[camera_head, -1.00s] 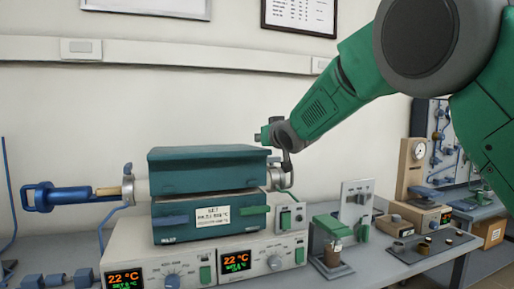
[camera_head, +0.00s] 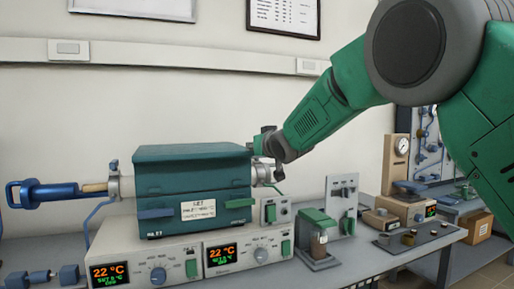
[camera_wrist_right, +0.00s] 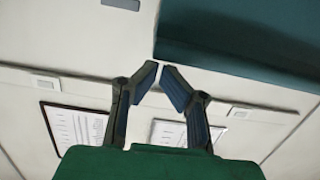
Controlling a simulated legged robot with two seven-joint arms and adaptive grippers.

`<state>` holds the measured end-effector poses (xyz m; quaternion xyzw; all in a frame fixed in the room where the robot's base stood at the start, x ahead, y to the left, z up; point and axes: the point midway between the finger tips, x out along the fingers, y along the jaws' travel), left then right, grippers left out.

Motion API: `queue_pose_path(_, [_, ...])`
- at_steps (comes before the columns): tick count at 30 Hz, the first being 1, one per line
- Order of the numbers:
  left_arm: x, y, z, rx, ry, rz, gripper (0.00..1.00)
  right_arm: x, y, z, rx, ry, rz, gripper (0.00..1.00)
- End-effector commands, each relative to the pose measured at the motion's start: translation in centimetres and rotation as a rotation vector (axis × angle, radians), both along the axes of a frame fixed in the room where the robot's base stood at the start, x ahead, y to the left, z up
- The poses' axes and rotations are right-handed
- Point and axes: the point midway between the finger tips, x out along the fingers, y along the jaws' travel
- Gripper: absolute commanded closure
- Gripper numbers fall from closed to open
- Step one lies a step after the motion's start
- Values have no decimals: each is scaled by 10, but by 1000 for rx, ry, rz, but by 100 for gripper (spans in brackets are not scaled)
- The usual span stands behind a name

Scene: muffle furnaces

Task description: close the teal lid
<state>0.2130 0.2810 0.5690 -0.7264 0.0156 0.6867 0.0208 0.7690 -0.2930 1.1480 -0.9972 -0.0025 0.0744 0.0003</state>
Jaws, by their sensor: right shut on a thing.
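The teal lid (camera_head: 192,165) lies nearly flat on the dark teal furnace body (camera_head: 190,215), with a thin dark seam between them. In the right wrist view the lid (camera_wrist_right: 240,35) fills the upper right, its edge close to the fingertips. My right gripper (camera_head: 257,146) is at the lid's right end; its fingers (camera_wrist_right: 161,68) are drawn together with a small gap at the tips, shut at the lid's edge. The exact contact is hard to see. My left gripper is out of view.
A blue-handled rod (camera_head: 45,192) enters the furnace from the left, and a metal fitting (camera_head: 262,172) sticks out right. Control boxes (camera_head: 160,262) with displays stand below. A small green-topped stand (camera_head: 318,235) and a tray (camera_head: 422,238) are to the right.

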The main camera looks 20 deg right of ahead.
Motion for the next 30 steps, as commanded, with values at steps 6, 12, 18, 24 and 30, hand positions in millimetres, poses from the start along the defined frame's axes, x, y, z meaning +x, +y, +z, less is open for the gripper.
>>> queue_pose_path(6, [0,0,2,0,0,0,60,0,1,-18,1,38,-2,100])
queue_pose_path(12, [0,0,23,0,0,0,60,1,1,10,1,26,0,100])
queue_pose_path(18, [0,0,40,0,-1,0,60,-12,1,38,1,3,3,100])
queue_pose_path(24, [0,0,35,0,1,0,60,-51,0,24,1,-1,1,100])
queue_pose_path(30, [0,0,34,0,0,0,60,-81,-1,14,1,-3,1,100])
